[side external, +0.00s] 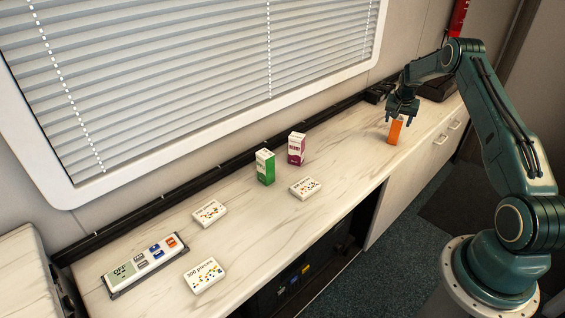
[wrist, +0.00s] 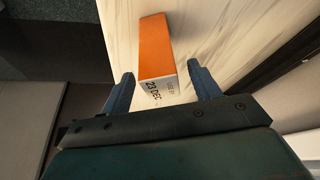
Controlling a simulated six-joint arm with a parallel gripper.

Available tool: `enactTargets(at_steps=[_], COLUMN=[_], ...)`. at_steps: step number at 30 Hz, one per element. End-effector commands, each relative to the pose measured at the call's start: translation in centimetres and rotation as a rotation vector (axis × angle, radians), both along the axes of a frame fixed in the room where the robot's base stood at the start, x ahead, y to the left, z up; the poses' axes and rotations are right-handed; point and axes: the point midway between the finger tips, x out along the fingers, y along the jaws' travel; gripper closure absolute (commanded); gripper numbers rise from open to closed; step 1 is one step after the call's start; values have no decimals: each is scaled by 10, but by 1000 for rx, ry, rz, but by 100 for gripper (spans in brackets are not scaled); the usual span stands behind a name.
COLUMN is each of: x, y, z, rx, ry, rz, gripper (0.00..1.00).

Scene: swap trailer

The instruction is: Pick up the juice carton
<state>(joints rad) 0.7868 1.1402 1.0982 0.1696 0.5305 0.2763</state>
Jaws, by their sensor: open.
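An orange carton (side external: 395,132) stands upright at the right end of the counter, under my gripper (side external: 400,119). In the wrist view the orange carton (wrist: 157,45) lies between the two blue fingers, its white end printed "USE BY 23 DEC". My gripper (wrist: 162,78) is open, with a gap showing between the carton and the fingers. A green carton (side external: 265,167) and a purple carton (side external: 297,149) stand upright farther left on the counter. Their labels are too small to read, so I cannot tell from print which is juice.
The marble-look counter (side external: 345,150) is clear between the purple and orange cartons. White boxes (side external: 305,188), (side external: 210,213) and (side external: 204,275) lie flat to the left, with a display panel (side external: 145,263) nearby. A black rail (side external: 220,169) runs along the wall.

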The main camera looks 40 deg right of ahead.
Motion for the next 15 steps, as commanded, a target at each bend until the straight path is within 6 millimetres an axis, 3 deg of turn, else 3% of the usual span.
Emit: enactTargets(at_steps=[6,15], x=[2,3], y=[-6,-7], z=[-17,-19], rx=[1,0], ry=[0,0], rz=[0,0], gripper=[38,38])
